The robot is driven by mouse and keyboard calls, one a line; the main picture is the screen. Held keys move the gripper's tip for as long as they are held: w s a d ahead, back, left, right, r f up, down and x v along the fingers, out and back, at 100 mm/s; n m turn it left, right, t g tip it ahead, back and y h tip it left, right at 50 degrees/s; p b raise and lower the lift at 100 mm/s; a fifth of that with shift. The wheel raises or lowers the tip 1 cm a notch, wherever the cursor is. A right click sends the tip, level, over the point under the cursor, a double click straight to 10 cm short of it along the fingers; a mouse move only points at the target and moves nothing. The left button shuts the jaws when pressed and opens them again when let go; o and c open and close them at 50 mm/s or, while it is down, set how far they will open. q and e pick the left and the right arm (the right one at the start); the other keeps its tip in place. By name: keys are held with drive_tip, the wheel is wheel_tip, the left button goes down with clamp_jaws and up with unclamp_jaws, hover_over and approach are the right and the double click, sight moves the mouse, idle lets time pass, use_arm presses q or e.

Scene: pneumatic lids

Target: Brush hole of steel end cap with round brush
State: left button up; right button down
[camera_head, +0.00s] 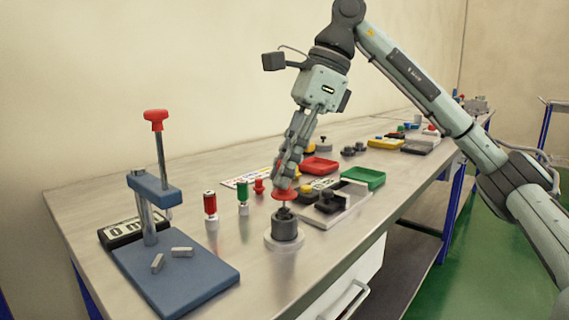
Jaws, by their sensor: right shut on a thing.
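The steel end cap (285,228) is a dark grey cylinder standing in a pale round base (283,244) near the front edge of the table. My right gripper (285,182) points down above it and is shut on the round brush (285,194), gripping its red handle. The brush is roughly upright over the cap, and its dark lower end meets the top of the cap. I cannot tell how deep it sits in the hole. My left gripper is not in view.
A blue press stand (175,270) with a red knob stands at front left, with two small grey blocks on its base. A grey fixture (335,208), red tray (320,165) and green tray (362,178) lie behind right.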

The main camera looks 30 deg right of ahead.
drive_tip(key=shift+r+p, duration=1)
drive_tip(key=shift+r, duration=0.1)
drive_tip(key=shift+f+b, duration=0.7)
drive_tip(key=shift+f, duration=0.3)
wheel_tip(320, 180, up, 3)
drive_tip(key=shift+f+p, duration=0.15)
drive_tip(key=shift+p, duration=1.1)
drive_tip(key=shift+r+p, duration=0.45)
drive_tip(key=shift+r, duration=1.65)
